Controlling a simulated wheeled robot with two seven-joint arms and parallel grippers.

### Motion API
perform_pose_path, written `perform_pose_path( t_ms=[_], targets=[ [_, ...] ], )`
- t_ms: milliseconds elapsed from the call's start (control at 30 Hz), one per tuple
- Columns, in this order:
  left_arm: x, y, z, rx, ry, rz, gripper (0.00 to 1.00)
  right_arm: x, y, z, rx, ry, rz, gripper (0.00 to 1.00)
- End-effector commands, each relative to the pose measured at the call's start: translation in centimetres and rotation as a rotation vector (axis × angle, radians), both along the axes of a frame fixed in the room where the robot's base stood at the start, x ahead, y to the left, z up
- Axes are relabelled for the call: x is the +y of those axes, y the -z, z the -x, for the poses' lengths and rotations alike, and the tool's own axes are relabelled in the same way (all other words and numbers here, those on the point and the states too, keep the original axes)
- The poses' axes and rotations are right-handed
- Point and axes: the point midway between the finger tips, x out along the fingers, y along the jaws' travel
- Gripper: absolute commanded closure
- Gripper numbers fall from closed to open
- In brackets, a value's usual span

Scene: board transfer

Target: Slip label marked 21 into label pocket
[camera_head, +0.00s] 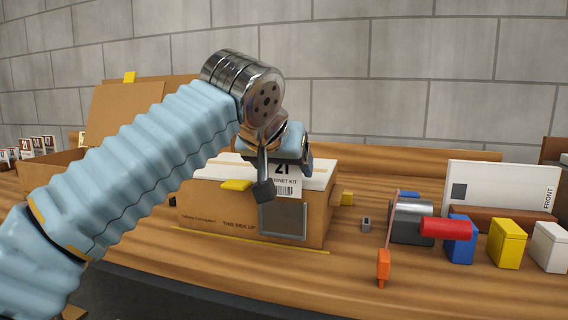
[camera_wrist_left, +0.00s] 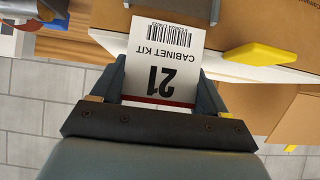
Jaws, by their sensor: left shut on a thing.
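A white label marked 21 (camera_head: 287,183), with "CABINET KIT" and a barcode, hangs in front of the cardboard box (camera_head: 220,215). In the left wrist view the label (camera_wrist_left: 160,62) appears upside down. My left gripper (camera_head: 285,166) is shut on the label near its red-striped edge; its jaws (camera_wrist_left: 160,88) show on both sides in the wrist view. The grey-framed label pocket (camera_head: 283,222) is on the box front, directly below the label. The label's lower edge is close to the pocket's top; I cannot tell whether it is inside. My right gripper is not in view.
A tape dispenser (camera_head: 411,222) with a red handle and blue, yellow (camera_head: 507,243) and white blocks stand at the right. Several labels (camera_head: 38,145) stand at the far left.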

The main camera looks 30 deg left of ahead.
Motion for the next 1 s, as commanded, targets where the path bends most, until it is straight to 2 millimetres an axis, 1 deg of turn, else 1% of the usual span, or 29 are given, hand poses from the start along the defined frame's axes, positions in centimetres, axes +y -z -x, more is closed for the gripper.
perform_pose_path(
  t_ms=[333, 867, 1000],
  targets=[
    [0.01, -0.03, 0.01, 0.000, 0.000, 0.000, 0.68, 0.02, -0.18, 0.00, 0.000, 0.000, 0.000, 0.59],
    [0.02, 0.63, 0.01, 0.000, 0.000, 0.000, 0.68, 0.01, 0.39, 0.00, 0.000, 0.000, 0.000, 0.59],
    [0.02, 0.47, 0.02, 0.000, 0.000, 0.000, 0.68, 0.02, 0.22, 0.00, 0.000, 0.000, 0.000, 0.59]
  ],
)
